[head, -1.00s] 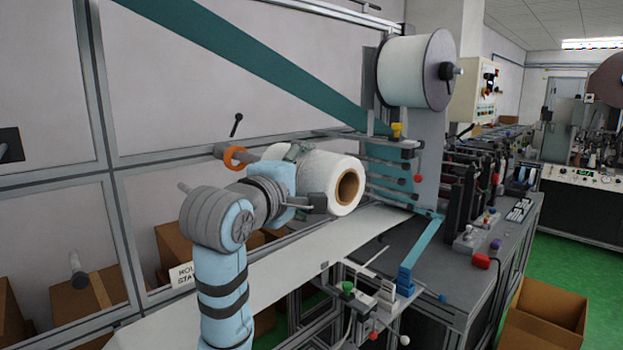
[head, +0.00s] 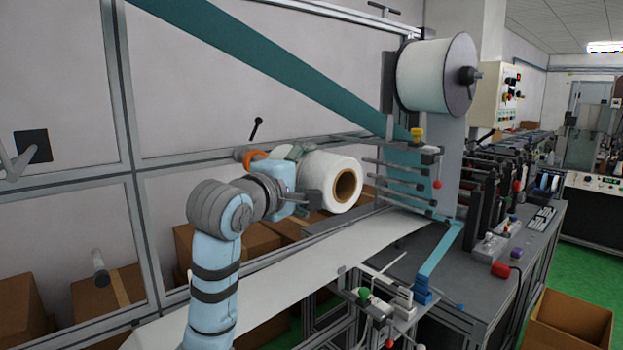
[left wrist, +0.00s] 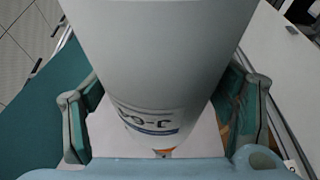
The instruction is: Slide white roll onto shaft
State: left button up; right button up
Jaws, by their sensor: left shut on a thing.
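The white roll (head: 328,180) lies on its side above the machine's white web, its brown core opening facing right and toward me. My left gripper (head: 300,178) is shut around the roll's body. In the left wrist view, the gripper (left wrist: 162,112) has a green finger on each side of the white roll (left wrist: 160,75), which bears printed lettering. A grey bar with an orange ring (head: 255,157) shows just behind and left of the roll. It may be the shaft; the roll and arm hide whether it enters the core. My right gripper is out of view.
A larger white reel (head: 424,78) hangs on the machine at upper right. A teal web (head: 290,75) slants down to guide bars (head: 405,176) right of the roll. The white web (head: 300,270) runs below. Cardboard boxes (head: 105,300) stand behind the frame.

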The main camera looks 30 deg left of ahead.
pick_arm(q)
jog(key=shift+w+a, duration=0.25)
jog(key=shift+a, duration=0.35)
jog(key=shift+w+a, duration=0.2)
jog(key=shift+a, duration=0.45)
jog(key=shift+w+a, duration=0.25)
jog(key=shift+a, duration=0.35)
jog(key=shift+w+a, duration=0.3)
jog(key=shift+a, duration=0.45)
jog(key=shift+w+a, duration=0.35)
jog(key=shift+a, duration=0.45)
jog(key=shift+w+a, duration=0.3)
jog(key=shift+a, duration=0.45)
jog(key=shift+w+a+p, duration=0.3)
jog(key=shift+a+p, duration=0.05)
jog(key=shift+a, duration=0.45)
jog(key=shift+w+a+p, duration=0.3)
jog(key=shift+w+a, duration=0.05)
jog(key=shift+a, duration=0.4)
jog(key=shift+w+a+p, duration=0.3)
jog(key=shift+a+p, duration=0.05)
jog(key=shift+a, duration=0.45)
jog(key=shift+w+a, duration=0.15)
jog(key=shift+a, duration=0.25)
